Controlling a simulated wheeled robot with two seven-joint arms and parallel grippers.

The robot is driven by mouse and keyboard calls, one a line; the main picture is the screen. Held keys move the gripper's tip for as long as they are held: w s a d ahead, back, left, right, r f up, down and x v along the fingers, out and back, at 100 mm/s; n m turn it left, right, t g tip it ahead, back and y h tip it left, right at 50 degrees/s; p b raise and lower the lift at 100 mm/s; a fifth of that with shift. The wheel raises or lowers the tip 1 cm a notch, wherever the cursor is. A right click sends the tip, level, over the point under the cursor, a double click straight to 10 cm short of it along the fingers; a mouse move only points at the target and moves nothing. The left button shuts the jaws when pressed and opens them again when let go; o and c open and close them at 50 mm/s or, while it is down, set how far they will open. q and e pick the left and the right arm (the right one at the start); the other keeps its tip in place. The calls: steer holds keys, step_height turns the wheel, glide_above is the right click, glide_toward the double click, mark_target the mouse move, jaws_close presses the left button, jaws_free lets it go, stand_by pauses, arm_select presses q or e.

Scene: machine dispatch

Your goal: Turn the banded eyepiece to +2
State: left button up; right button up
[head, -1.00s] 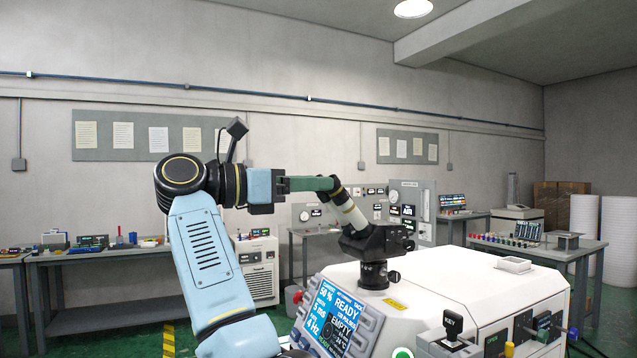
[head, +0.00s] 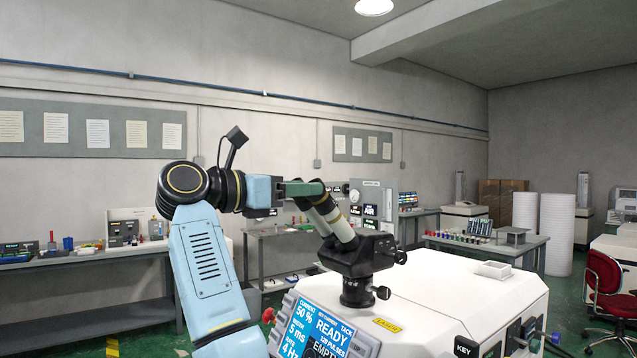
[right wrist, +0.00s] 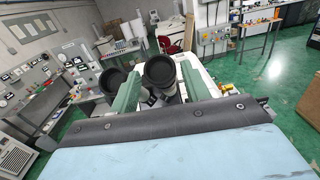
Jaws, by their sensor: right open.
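The white machine (head: 440,290) carries a black binocular head (head: 365,252) with two eyepiece tubes (head: 340,225) slanting up to the left. Pale bands show on the tubes, but I cannot tell which eyepiece is the banded one. My right gripper (head: 310,188) has green fingers at the upper ends of the tubes and partly hides them. In the right wrist view its fingers are apart, with the right-hand eyepiece (right wrist: 160,71) between them and the left-hand eyepiece (right wrist: 112,80) outside the left finger. Contact is not clear. Dioptre marks are unreadable. My left gripper is out of view.
A display panel (head: 325,325) reading READY is at the machine's front left. A black block marked KEY (head: 467,346) and several knobs sit along its near edge. A small white tray (head: 493,270) lies on top. Benches stand behind.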

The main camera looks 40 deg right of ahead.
steer(key=d, duration=0.4)
steer(key=shift+s+r+p, duration=0.1)
steer(key=shift+s+p, duration=0.25)
steer(key=shift+p, duration=0.05)
steer(key=shift+d, duration=0.3)
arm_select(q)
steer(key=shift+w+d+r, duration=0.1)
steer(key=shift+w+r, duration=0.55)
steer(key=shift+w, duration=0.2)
arm_select(e)
steer(key=c, duration=0.7)
